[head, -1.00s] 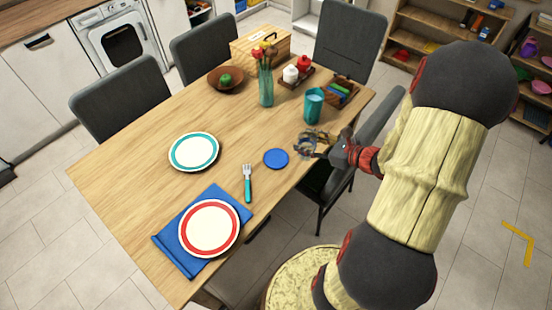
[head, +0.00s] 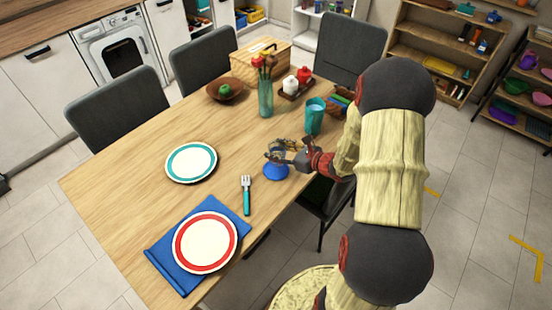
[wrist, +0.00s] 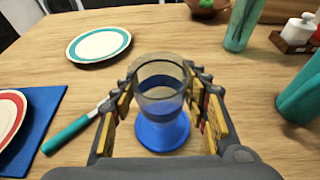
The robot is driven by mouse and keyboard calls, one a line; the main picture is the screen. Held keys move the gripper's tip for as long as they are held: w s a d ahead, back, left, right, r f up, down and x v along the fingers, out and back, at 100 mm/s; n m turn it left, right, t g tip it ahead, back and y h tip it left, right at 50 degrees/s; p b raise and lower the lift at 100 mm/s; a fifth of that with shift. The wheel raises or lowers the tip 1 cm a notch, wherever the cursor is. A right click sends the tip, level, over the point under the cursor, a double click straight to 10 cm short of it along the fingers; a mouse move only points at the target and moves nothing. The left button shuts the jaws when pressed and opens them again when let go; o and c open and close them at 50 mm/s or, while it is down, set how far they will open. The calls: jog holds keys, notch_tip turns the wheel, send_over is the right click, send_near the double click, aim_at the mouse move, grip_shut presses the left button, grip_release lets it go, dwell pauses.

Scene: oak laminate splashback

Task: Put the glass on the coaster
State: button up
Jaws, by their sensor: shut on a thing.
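The clear glass (wrist: 160,72) stands upright between the fingers of my gripper (wrist: 163,88), which is shut on it. In the head view my gripper (head: 281,156) partly covers the glass, which is hard to make out there. The round blue coaster (head: 276,173) lies on the table near its right edge, just below the gripper in the picture. In the wrist view the coaster (wrist: 162,138) shows below the glass and through its clear wall. I cannot tell whether the glass base touches it.
A fork with a teal handle (head: 246,196) lies left of the coaster. A teal-rimmed plate (head: 191,162) and a red-rimmed plate (head: 205,242) on a blue napkin (head: 165,265) are further left. A teal cup (head: 315,116) and a vase (head: 265,98) stand behind.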

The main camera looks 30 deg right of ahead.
jog(key=shift+w+a+f+b, duration=0.15)
jog(key=shift+f+b, duration=0.3)
jog(key=shift+f, duration=0.5)
jog(key=shift+w+f+b, duration=0.15)
jog(key=shift+f+b, duration=0.25)
jog(key=shift+f, duration=0.55)
jog(key=shift+f, duration=0.15)
jog(key=o, duration=1.3)
jog(key=shift+c, duration=0.2)
